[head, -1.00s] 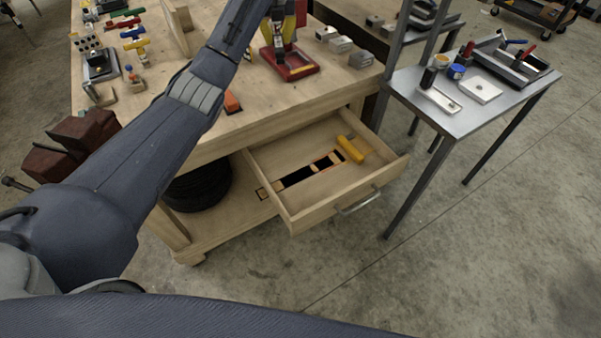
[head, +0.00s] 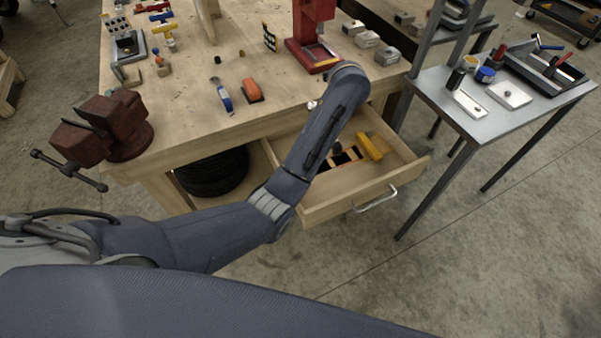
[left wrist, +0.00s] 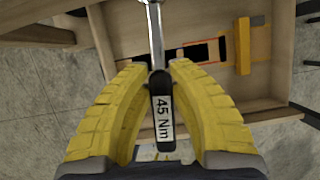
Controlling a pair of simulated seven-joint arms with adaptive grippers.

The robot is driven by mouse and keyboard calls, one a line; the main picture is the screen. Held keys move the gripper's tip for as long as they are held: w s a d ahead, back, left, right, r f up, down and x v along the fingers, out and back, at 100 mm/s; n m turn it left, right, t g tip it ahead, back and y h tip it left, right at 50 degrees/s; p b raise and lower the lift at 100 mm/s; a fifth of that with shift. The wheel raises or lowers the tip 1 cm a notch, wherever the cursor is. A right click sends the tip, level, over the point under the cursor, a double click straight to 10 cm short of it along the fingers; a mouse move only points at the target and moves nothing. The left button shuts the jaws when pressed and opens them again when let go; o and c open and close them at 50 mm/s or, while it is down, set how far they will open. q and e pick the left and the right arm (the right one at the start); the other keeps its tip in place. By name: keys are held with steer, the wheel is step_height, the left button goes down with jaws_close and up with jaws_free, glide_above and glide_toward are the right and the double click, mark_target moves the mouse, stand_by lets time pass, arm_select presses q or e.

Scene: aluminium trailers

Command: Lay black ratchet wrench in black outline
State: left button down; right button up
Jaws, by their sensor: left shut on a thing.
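My left gripper (left wrist: 160,70) is shut on the black ratchet wrench (left wrist: 161,105), whose black handle carries a white "45 Nm" label. Its silver shaft points to the top of the left wrist view, where the head is cut off. The wrench is held above the open wooden drawer (head: 312,214). The black outline (left wrist: 200,53) lies in the drawer, to the right of the shaft in the left wrist view. In the head view my left arm covers most of the outline (head: 345,159) and hides the gripper. My right gripper is not in view.
A yellow tool (head: 369,148) lies in the drawer beside the outline. The workbench (head: 190,100) above holds a red press (head: 314,35), an orange item (head: 252,90) and a dark red vise (head: 105,125). A metal side table (head: 480,125) stands at right.

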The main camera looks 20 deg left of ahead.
arm_select(q)
steer(key=s+a+f+n, duration=0.1)
steer(key=s+a+f, duration=0.35)
steer(key=s, duration=0.25)
steer(key=f, duration=0.9)
steer(key=d+f, duration=0.1)
steer(key=f, duration=0.4)
steer(key=shift+w+a, duration=1.4)
steer(key=shift+w, duration=0.1)
steer(key=shift+f, duration=0.65)
steer(key=c, duration=1.3)
jaws_free()
steer(key=shift+f, duration=0.15)
steer(key=shift+o, duration=0.2)
